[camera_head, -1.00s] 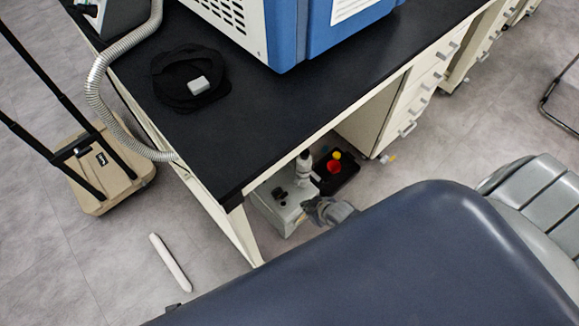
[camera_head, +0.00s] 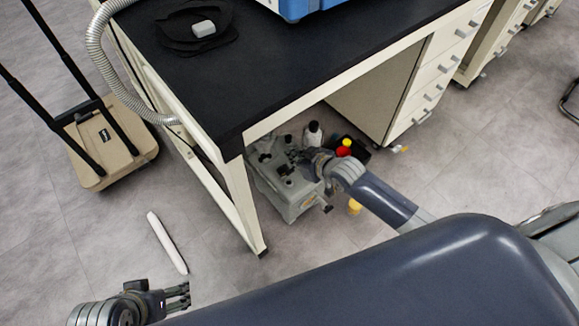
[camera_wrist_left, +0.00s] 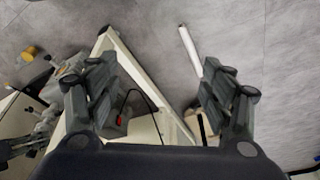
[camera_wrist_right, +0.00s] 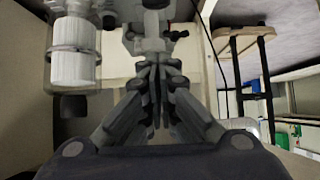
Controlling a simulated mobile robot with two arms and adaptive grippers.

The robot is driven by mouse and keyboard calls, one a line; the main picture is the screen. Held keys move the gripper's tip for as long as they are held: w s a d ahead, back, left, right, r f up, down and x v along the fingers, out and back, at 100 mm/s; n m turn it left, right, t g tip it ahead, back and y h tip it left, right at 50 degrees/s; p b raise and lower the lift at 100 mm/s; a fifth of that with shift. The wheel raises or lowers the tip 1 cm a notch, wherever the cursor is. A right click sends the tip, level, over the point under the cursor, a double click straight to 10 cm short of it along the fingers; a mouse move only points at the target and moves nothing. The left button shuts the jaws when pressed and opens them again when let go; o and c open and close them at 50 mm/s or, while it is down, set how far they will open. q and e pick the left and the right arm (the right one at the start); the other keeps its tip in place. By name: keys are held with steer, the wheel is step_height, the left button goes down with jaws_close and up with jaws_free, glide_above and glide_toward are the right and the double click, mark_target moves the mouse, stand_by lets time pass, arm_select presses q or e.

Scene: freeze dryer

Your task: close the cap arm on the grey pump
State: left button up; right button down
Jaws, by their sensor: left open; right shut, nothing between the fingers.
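The grey pump (camera_head: 297,208) stands on the floor under the black bench, partly hidden by my right arm. Dark knobs and small fittings show on its top. My right gripper (camera_head: 306,158) is over the pump's top, shut with nothing between its fingers. In the right wrist view the closed fingertips (camera_wrist_right: 155,68) point at a light grey fitting with a small dark knob (camera_wrist_right: 180,35). I cannot tell the cap arm or its angle apart for sure. My left gripper (camera_head: 184,296) is open and empty, low at the left, away from the pump.
The black bench (camera_head: 215,95) overhangs the pump, with a white leg (camera_head: 243,205) to its left. A white bottle (camera_head: 313,134) and a dark tray with red and yellow items (camera_head: 360,155) stand behind it. A white rod (camera_head: 167,243) lies on the floor.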

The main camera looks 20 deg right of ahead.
mark_target(288, 170)
steer(key=b+x, duration=0.1)
steer(key=x, duration=0.2)
steer(key=shift+w+f, duration=0.1)
steer(key=shift+f, duration=0.05)
steer(key=b+x, duration=0.2)
steer(key=x, duration=0.2)
steer(key=shift+w+f, duration=0.1)
steer(key=shift+f, duration=0.05)
steer(key=shift+s+d+f, duration=0.15)
steer(key=shift+s+f, duration=0.3)
steer(key=shift+s, duration=0.1)
steer(key=shift+s+d+f, duration=0.2)
steer(key=shift+s+f, duration=0.2)
steer(key=shift+s, duration=0.15)
arm_select(q)
steer(key=w+d+r+t+h, duration=0.1)
steer(key=w+d+r+t, duration=0.1)
steer(key=w+r+t, duration=0.2)
steer(key=w+d+r+t+h, duration=0.1)
steer(key=w+d+r+t, duration=0.2)
steer(key=w, duration=0.8)
steer(key=shift+d+r+t+h+b, duration=0.15)
steer(key=shift+r+t+h+b, duration=0.2)
steer(key=shift+r+t, duration=0.6)
arm_select(e)
steer(key=shift+s+d+f, duration=0.15)
steer(key=shift+s+f, duration=0.05)
steer(key=shift+s, duration=0.25)
